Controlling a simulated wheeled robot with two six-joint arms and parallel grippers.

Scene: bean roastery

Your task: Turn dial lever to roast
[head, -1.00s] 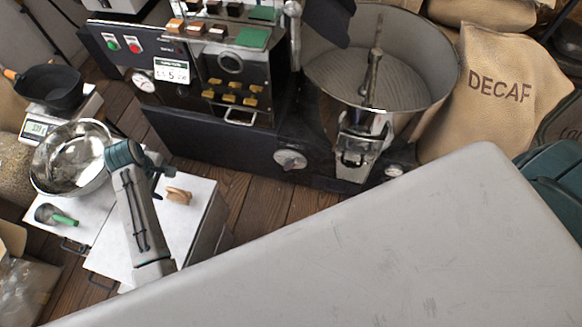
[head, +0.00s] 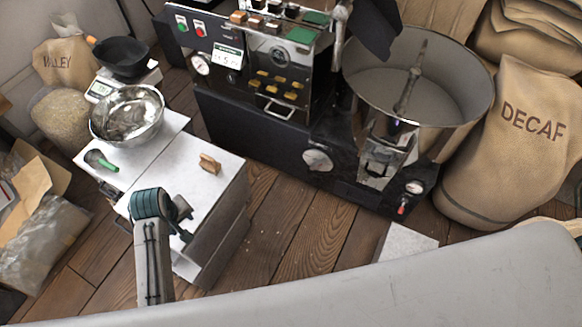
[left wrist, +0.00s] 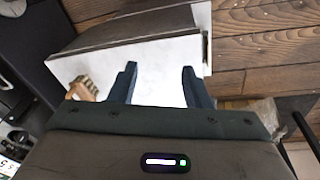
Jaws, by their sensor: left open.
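The black roaster (head: 240,118) stands across the floor at the upper middle of the head view. I cannot make out the markings or tell which part is the dial lever. My left gripper (head: 183,220) is over the white cabinet, well apart from the roaster. In the left wrist view its two fingers (left wrist: 160,88) are spread and empty above the white top. My right gripper is not in view.
The cooling drum (head: 400,80) and DECAF sack (head: 515,150) stand right. Wooden floor (head: 290,225) is clear between cabinet and roaster.

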